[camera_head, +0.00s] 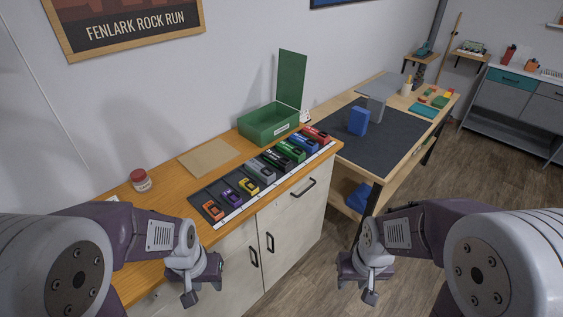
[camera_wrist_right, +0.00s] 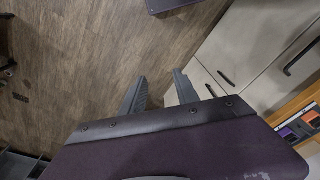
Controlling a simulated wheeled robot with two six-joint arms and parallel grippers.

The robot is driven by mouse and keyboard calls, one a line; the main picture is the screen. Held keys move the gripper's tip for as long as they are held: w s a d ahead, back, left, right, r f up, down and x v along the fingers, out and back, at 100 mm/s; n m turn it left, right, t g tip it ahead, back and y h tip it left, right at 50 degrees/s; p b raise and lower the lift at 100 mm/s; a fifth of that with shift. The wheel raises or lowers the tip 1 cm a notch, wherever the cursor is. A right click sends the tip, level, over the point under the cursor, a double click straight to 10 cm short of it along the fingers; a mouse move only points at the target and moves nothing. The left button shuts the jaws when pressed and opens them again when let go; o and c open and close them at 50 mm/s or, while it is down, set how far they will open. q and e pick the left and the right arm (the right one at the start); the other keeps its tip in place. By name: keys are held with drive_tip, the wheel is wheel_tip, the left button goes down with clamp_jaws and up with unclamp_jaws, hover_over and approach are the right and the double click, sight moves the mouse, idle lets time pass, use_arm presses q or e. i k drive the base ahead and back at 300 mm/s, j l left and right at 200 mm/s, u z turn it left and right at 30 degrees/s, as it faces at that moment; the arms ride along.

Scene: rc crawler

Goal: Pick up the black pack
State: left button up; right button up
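A row of small packs in different colours lies along the dark strip (camera_head: 204,193) on the wooden counter. The black pack (camera_head: 278,160) lies between the grey pack (camera_head: 263,172) and the green pack (camera_head: 291,151). My left gripper (camera_head: 203,290) hangs in front of the cabinet, below and left of the row, open and apart from the packs. My right gripper (camera_head: 359,286) hangs over the floor at the right. In the right wrist view its two fingers (camera_wrist_right: 160,93) are spread with nothing between them.
A green open box (camera_head: 268,124) stands behind the row. A tan board (camera_head: 208,158) and a red-lidded jar (camera_head: 141,181) are left of it. A workbench with a dark mat (camera_head: 395,131) and blue block (camera_head: 358,121) stands right. Cabinet handles (camera_head: 270,242) face me.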

sight(283, 164)
drive_tip(key=i+l+u, duration=0.15)
drive_tip(key=u, duration=0.3)
drive_tip(key=i+l+u, duration=0.1)
drive_tip(key=l+u, duration=0.35)
drive_tip(key=i+l+u, duration=0.1)
drive_tip(key=u, duration=0.35)
drive_tip(key=l, duration=0.1)
